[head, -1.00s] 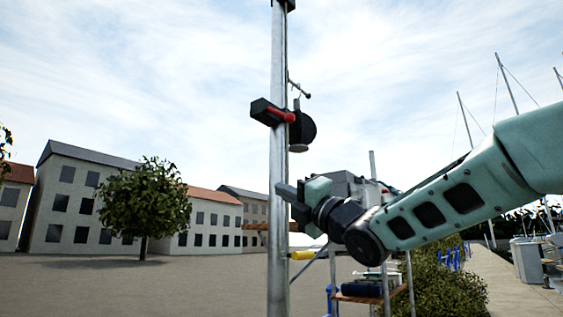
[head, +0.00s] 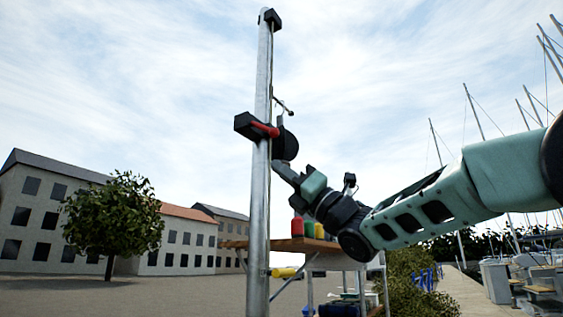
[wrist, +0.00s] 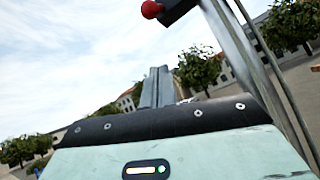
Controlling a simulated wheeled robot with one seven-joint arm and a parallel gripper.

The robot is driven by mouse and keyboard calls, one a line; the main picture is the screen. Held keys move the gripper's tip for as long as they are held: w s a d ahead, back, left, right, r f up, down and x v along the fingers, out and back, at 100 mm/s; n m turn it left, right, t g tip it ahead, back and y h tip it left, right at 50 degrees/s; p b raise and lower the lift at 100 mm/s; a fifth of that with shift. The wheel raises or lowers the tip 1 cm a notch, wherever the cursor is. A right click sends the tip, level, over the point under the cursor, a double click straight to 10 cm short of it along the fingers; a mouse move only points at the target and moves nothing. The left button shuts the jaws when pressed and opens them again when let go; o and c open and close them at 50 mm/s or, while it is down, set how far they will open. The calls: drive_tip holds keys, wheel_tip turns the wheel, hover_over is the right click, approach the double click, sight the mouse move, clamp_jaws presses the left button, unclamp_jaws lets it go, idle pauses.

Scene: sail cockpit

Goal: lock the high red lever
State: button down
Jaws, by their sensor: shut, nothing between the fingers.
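The high red lever (head: 265,130) sits on a black block (head: 244,125) fixed to an upright metal mast. In the head view the lever lies across the mast, sloping slightly down to the right. In the wrist view its round red end (wrist: 151,9) shows at the top, beside the dark block (wrist: 176,8). My gripper (head: 278,168) is shut and empty, just below and right of the lever, apart from it in the wrist view. Its closed fingers also show in the wrist view (wrist: 156,85), pointing up past the mast's side.
The mast (head: 258,210) stands upright beside my gripper, with a black winch-like drum (head: 287,146) right of the lever. A shelf (head: 300,244) with coloured cans stands behind. A yellow cylinder (head: 284,272) is lower down. Open sky surrounds the lever's left side.

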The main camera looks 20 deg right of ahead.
sight(264, 127)
drive_tip(key=w+a+r+p, duration=0.1)
drive_tip(key=w+r+p, duration=0.2)
drive_tip(key=r+p, duration=0.4)
drive_tip(key=shift+a+r+p, duration=0.3)
drive_tip(key=shift+a+p, duration=0.05)
drive_tip(key=shift+p, duration=0.55)
drive_tip(key=shift+r, duration=0.1)
